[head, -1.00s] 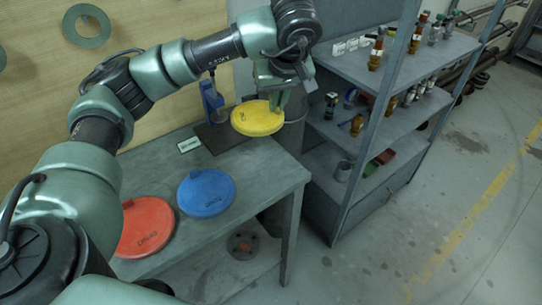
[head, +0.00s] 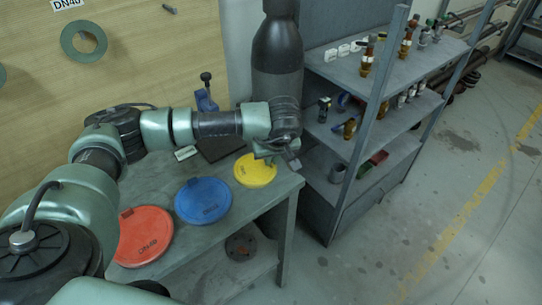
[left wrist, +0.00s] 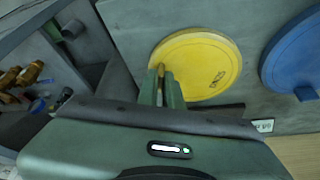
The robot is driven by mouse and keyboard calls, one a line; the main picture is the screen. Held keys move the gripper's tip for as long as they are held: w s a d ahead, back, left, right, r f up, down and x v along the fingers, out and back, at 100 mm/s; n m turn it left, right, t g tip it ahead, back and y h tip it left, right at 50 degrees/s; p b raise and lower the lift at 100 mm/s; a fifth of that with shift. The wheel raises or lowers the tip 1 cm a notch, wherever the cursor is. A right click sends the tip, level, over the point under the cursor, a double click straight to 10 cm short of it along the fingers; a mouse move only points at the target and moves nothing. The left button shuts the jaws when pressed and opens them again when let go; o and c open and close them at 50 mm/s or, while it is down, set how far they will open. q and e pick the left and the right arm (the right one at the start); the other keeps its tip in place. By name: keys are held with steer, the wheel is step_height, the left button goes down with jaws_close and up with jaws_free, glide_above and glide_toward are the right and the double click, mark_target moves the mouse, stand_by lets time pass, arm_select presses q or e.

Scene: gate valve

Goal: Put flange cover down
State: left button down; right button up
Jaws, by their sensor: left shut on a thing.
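The yellow flange cover (head: 254,171) is at the right end of the grey workbench, beside the blue cover. It also shows in the left wrist view (left wrist: 205,62), where it looks flat and close to the bench top. My left gripper (head: 270,160) is above the bench's right end, with its fingers (left wrist: 166,85) shut on the yellow cover's rim. Whether the cover's underside touches the bench I cannot tell. My right gripper is not in view.
The blue cover (head: 203,200) and the red cover (head: 144,235) lie on the bench (head: 262,203) to the left. A clamp stand (head: 205,100) is behind. Metal shelving (head: 350,115) with fittings is on the right.

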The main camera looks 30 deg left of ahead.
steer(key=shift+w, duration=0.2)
arm_select(q)
steer(key=shift+f, duration=0.1)
steer(key=c, duration=1.6)
jaws_free()
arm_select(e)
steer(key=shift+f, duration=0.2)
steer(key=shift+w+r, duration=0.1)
